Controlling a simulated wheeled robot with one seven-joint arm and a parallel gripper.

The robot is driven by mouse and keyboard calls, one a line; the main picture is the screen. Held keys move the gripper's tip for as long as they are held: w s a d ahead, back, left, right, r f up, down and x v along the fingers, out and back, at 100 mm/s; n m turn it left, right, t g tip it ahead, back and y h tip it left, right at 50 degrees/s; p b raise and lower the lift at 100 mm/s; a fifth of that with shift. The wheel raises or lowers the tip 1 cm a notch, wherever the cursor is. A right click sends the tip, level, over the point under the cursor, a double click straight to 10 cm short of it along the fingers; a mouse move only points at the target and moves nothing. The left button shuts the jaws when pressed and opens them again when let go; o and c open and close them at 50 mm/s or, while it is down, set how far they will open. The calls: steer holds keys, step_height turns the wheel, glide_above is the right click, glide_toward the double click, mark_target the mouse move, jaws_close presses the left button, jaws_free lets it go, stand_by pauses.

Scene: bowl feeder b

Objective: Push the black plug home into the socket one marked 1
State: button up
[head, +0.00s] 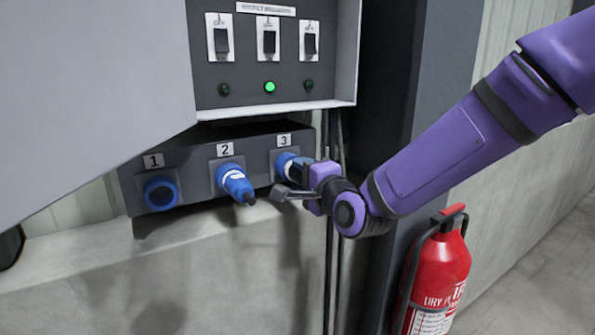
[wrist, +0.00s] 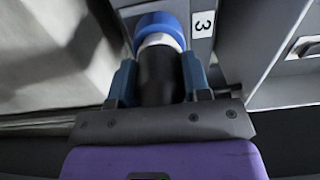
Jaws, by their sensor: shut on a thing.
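Socket one (head: 161,192), blue and marked 1, is at the left end of the dark socket box and shows no plug in it. My gripper (head: 291,170) is at the right end of the box, at the socket marked 3 (head: 285,160). In the wrist view my gripper (wrist: 160,80) is shut on the black plug (wrist: 158,75), with a finger on each side of its black body. The plug's pale front end meets the blue socket ring (wrist: 160,22) beside the label 3. How deep it sits is hidden.
A blue plug (head: 236,185) sits in the socket marked 2, between sockets 1 and 3. Above is a switch panel (head: 240,75) with three switches; the middle lamp (head: 269,87) is lit green. A grey door (head: 80,90) hangs open at left. A red extinguisher (head: 436,275) stands at lower right.

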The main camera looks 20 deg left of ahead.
steer(key=shift+v, duration=2.05)
steer(key=shift+d, duration=0.1)
steer(key=shift+v, duration=0.85)
steer(key=shift+s, duration=0.1)
